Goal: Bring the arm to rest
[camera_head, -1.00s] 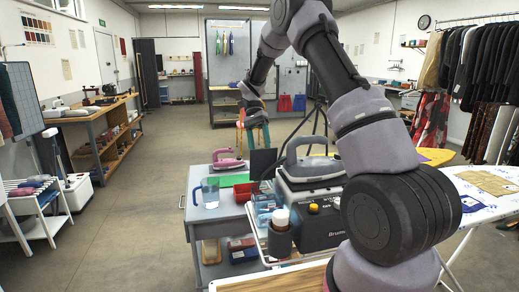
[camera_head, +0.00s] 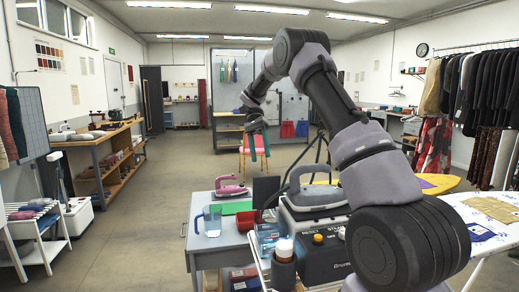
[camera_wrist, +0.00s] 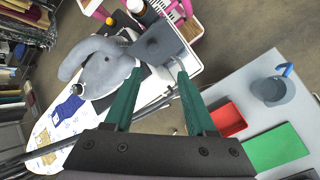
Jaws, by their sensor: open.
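My gripper (camera_head: 259,160) hangs at the end of my raised, bent arm, above and behind the grey work table (camera_head: 212,245). In the wrist view its two green fingers (camera_wrist: 157,70) stand apart with nothing between them. The gripper touches nothing that I can see. A grey iron (camera_wrist: 108,72) shows beyond the left finger in the wrist view, and a red tray (camera_wrist: 228,119) beyond the right one.
A pink iron (camera_head: 230,189), a jug (camera_head: 212,220) and a green mat (camera_head: 237,208) are on the table. A grey iron (camera_head: 316,188) rests on a steam station (camera_head: 320,243). An ironing board (camera_head: 485,225) is at right. Floor at left is open.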

